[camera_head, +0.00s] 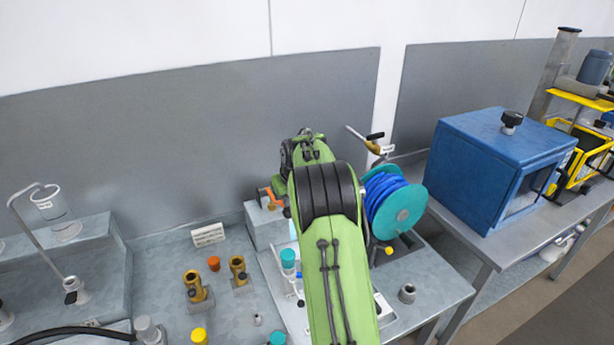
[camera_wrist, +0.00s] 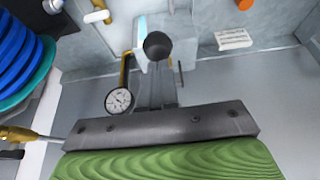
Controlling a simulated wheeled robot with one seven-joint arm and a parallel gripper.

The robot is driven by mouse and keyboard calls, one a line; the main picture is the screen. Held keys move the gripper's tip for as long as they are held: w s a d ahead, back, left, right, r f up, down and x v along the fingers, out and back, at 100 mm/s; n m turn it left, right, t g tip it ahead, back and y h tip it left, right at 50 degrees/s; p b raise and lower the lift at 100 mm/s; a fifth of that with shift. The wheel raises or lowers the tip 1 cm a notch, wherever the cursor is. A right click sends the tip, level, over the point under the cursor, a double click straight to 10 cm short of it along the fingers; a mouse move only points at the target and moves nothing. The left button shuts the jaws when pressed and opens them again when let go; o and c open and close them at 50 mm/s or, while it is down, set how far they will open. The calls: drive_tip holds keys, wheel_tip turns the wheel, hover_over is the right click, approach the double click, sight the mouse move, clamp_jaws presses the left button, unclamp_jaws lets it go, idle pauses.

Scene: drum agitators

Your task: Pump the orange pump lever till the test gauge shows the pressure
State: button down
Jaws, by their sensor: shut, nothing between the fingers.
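An orange part (camera_head: 273,197), likely the pump lever, shows on top of a grey block (camera_head: 262,228) in the head view, partly hidden by my green arm. The round white test gauge (camera_wrist: 119,101) with a brass stem shows in the wrist view; its reading is too small to tell. A round dark knob (camera_wrist: 157,45) stands just in front of my fingers in the wrist view; I cannot tell if it belongs to the lever or if I touch it. My gripper (camera_wrist: 157,83) is shut and empty. In the head view my arm hides the fingers.
A blue hose reel (camera_head: 400,208) stands right of my arm, with a brass nozzle (camera_head: 372,147) beside it. Brass fittings (camera_head: 194,287) and a white label (camera_head: 208,235) are on the left. A blue box (camera_head: 495,165) stands on the right bench.

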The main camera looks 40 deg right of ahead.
wheel_tip(320, 180, down, 11)
drive_tip(key=b, duration=0.8)
wheel_tip(320, 180, up, 14)
drive_tip(key=p, duration=1.2)
drive_tip(key=shift+w+f, duration=0.1)
drive_tip(key=shift+w, duration=0.05)
drive_tip(key=shift+f, duration=0.3)
wheel_tip(320, 180, up, 7)
drive_tip(key=p, duration=0.5)
wheel_tip(320, 180, down, 7)
drive_tip(key=b, duration=0.4)
drive_tip(key=shift+w, duration=0.15)
drive_tip(key=shift+r, duration=0.1)
